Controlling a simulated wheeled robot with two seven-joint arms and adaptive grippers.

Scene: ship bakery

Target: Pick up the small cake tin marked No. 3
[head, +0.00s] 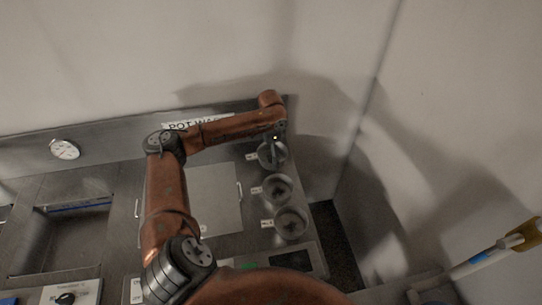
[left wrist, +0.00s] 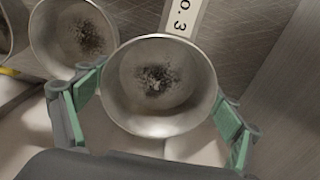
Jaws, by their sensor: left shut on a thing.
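The small cake tin (left wrist: 160,112) is round, grey metal and open-topped, with dark crumbs on its bottom. It sits between the two green-padded fingers of my left gripper (left wrist: 156,100), which is shut on it. A white label (left wrist: 183,15) reading "o. 3", its start cut off, lies beside its rim. In the head view my left gripper (head: 272,148) is over the farthest of three tins, partly covering that tin (head: 266,159). I cannot tell whether the tin is off the counter. My right gripper is not in view.
Two more crumb-marked tins, a middle one (head: 278,190) and a near one (head: 291,223), stand on the steel counter (head: 115,165). A pale panel with handles (head: 212,200) and a sunken basin (head: 75,240) lie left. Walls close in behind and right.

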